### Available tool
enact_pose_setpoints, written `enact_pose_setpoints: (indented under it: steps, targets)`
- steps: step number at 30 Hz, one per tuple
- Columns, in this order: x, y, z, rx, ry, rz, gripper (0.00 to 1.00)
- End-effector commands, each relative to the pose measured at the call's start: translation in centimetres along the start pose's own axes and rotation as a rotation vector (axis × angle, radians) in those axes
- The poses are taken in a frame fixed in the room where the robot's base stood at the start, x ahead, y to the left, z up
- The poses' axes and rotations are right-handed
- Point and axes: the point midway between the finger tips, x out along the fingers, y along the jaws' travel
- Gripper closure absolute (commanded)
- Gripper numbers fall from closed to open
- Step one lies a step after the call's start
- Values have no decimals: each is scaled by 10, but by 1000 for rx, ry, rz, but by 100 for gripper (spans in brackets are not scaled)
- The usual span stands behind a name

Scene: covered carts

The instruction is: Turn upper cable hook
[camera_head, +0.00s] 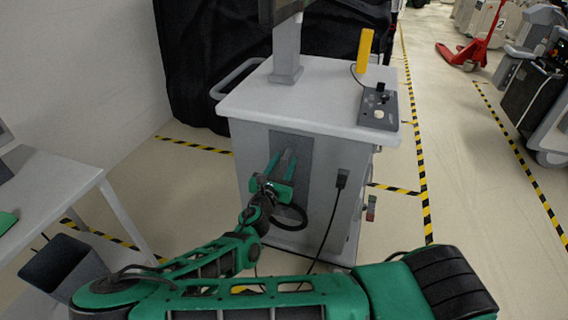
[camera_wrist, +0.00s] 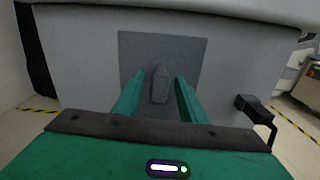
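The upper cable hook (camera_wrist: 159,85) is a small dark grey piece, roughly upright, on a dark grey panel (camera_wrist: 190,48) on the cart's front. In the wrist view it appears between the two green fingers of my gripper (camera_wrist: 160,79), with a gap on each side. The fingers are apart and hold nothing. In the head view my gripper (camera_head: 285,165) points at the same panel (camera_head: 318,155), and I cannot make out the hook there. How far the fingertips are from the panel is unclear.
The grey cart (camera_head: 350,122) carries a control box (camera_head: 378,107) and a yellow handle (camera_head: 364,50). A black plug with a cable (camera_head: 341,180) hangs right of the panel, also in the wrist view (camera_wrist: 252,106). A dark cable loop (camera_head: 290,217) is below my gripper. A table (camera_head: 55,190) stands left.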

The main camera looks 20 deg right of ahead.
Motion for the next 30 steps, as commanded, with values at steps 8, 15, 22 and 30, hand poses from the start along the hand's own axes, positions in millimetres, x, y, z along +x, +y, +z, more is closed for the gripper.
enact_pose_setpoints:
  steps: [8, 15, 22, 30]
  targets:
    - [2, 0, 0, 0, 1, 0, 62]
    - [2, 0, 0, 0, 1, 0, 100]
    - [2, -2, 0, 17, 1, -3, 100]
    - [2, -1, -1, 139, 3, -4, 100]
